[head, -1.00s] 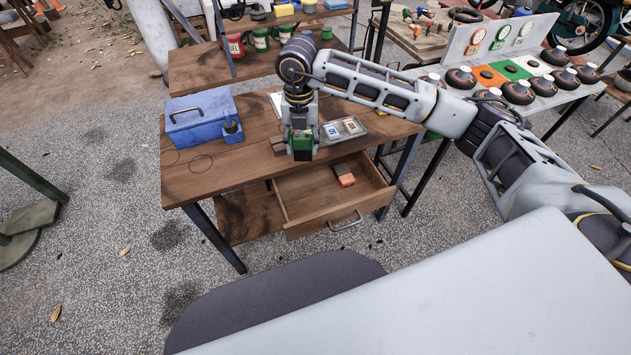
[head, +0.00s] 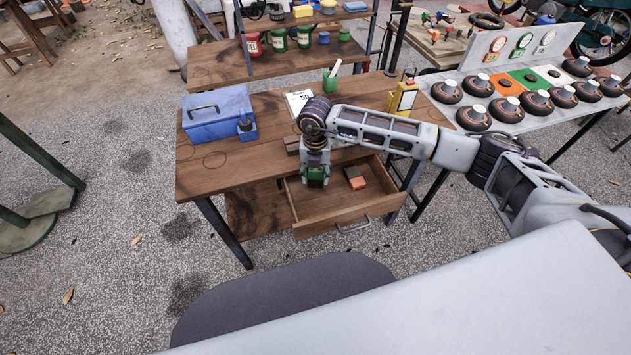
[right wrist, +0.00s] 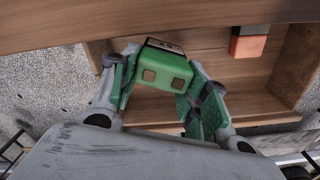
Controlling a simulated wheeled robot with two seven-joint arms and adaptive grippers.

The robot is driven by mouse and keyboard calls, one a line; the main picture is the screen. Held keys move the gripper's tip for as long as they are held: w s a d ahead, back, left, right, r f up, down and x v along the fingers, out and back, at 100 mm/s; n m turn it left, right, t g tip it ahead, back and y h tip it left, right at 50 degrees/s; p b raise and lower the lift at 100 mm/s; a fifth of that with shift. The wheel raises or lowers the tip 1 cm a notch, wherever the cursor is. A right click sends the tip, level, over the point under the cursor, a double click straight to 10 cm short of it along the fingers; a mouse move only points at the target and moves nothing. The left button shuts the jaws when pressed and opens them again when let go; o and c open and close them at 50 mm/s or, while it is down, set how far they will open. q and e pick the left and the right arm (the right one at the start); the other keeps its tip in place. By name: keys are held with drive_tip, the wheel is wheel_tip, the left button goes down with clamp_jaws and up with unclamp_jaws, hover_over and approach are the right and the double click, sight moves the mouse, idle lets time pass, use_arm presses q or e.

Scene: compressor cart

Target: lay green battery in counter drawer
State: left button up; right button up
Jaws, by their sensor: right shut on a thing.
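My right gripper (head: 317,174) is shut on the green battery (head: 316,180) and holds it over the left part of the open counter drawer (head: 345,218), close to the counter's front edge. In the right wrist view the green battery (right wrist: 165,66) sits between the two fingers, its end with two tan contacts showing. The drawer's wooden floor (right wrist: 213,80) shows behind it. I cannot tell how far the battery is above that floor. My left gripper does not show.
An orange and dark block (head: 355,178) lies in the drawer, right of the battery. The wooden counter (head: 240,165) carries a blue toolbox (head: 219,117), a yellow device (head: 403,98) and a green cup (head: 330,82).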

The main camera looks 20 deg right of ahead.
sight(315, 179)
idle(0.3)
drive_tip(key=shift+f, duration=2.25)
drive_tip(key=shift+f, duration=0.15)
drive_tip(key=o, duration=0.8)
drive_tip(key=shift+o, duration=0.2)
drive_tip(key=shift+r, duration=6.15)
